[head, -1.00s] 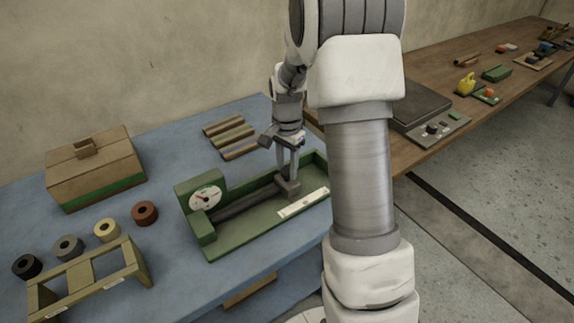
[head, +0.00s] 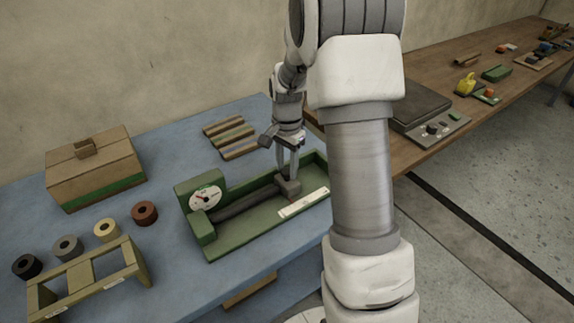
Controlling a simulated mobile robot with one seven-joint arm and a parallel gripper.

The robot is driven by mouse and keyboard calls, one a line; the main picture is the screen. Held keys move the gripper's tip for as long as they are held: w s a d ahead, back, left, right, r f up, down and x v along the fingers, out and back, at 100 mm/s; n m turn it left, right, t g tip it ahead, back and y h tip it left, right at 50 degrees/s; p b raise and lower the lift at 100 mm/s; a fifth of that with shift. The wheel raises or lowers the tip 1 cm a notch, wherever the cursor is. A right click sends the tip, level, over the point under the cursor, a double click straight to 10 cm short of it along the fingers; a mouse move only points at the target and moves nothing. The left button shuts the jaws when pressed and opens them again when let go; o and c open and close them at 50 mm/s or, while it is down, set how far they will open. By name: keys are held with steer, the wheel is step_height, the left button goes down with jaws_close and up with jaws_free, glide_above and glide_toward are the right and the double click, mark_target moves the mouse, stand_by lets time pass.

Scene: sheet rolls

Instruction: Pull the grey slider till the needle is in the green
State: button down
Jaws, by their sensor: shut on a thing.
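The green gauge tray (head: 222,243) stands on the blue table. At its left end is a round white dial (head: 205,198) with a dark needle and a red mark; the needle's exact place against the green is too small to tell. A dark grey bar (head: 245,202) runs along the tray from the dial end to the grey slider block (head: 289,187). My gripper (head: 288,174) points down at the block and is shut on it, near the tray's right part. A white label strip (head: 303,202) lies along the tray's front.
Several coloured rolls (head: 145,212) and a wooden rack (head: 92,275) stand to the left. A wooden box (head: 97,168) is at the back left. Rolled sheets (head: 230,136) lie behind the tray. A brown bench (head: 440,112) with other items is at the right.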

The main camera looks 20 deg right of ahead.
steer(key=shift+w+d+r+p, duration=0.15)
steer(key=shift+w+d, duration=0.1)
steer(key=shift+d, duration=0.9)
steer(key=shift+w+d+f+p, duration=0.15)
steer(key=shift+w+d, duration=0.1)
steer(key=shift+d, duration=0.85)
steer(key=shift+r, duration=0.1)
steer(key=shift+c, duration=2.3)
jaws_free()
step_height(320, 180, up, 17)
steer(key=p, duration=0.2)
steer(key=shift+r, duration=0.2)
steer(key=shift+s+a, duration=0.1)
